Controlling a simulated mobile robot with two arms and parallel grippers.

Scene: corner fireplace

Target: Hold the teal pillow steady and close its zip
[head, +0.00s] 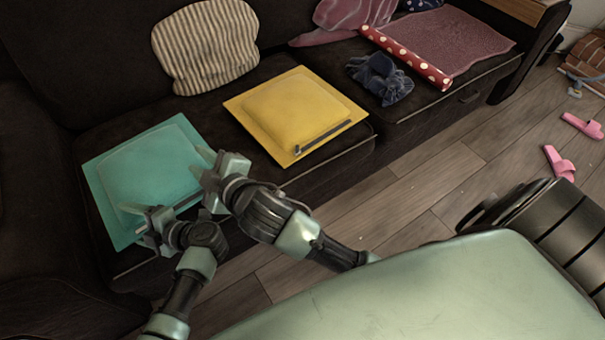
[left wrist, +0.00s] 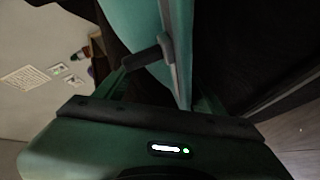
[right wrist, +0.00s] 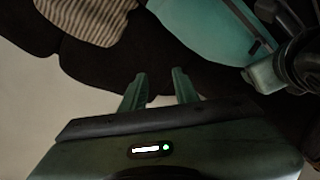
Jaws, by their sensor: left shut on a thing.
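The teal pillow (head: 150,172) lies on the dark couch seat at the left in the head view. My left gripper (head: 143,220) is at its near left corner, shut on the pillow's edge. The left wrist view shows the teal edge (left wrist: 176,40) between the fingers (left wrist: 172,75). My right gripper (head: 206,168) is beside the pillow's right edge. In the right wrist view its fingers (right wrist: 158,90) are apart with nothing between them. A dark zip strip (right wrist: 262,46) shows on the teal pillow there. My grippers partly hide the near edge in the head view, so I cannot tell how far the zip is closed.
A yellow pillow (head: 295,108) with a dark zip strip lies to the right. A striped cushion (head: 205,45) leans on the backrest. A dark blue cloth (head: 380,78) and a red dotted roll (head: 405,57) lie further right. Pink slippers (head: 560,163) are on the floor.

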